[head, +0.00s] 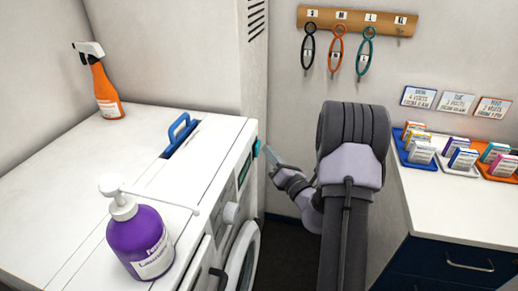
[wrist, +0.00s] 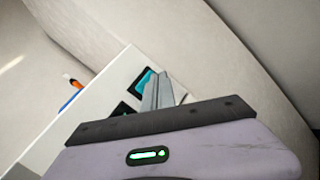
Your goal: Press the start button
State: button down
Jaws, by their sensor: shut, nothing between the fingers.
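A teal button (head: 256,148), which I take for the start button, sits at the far end of the front panel of a white washing machine (head: 190,240). In the wrist view the teal button (wrist: 143,83) shows in a dark square surround, partly hidden behind my fingers. My gripper (head: 268,151) is shut and empty, with its tips just right of the button. In the wrist view my gripper (wrist: 160,88) points at the panel beside the teal patch. I cannot tell whether the tips touch it.
A round knob (head: 231,213) juts from the panel. A counter (head: 460,215) with trays stands right.

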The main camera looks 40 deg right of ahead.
jog(key=shift+w+a, duration=0.45)
jog(key=shift+w, duration=0.05)
dwell(0.8)
jog(key=shift+s+d, duration=0.6)
jog(key=shift+s, duration=0.1)
jog(key=s+d, duration=0.3)
jog(key=s, duration=0.1)
jog(key=shift+d, duration=0.15)
dwell(0.5)
jog(key=shift+w, duration=0.1)
dwell(1.2)
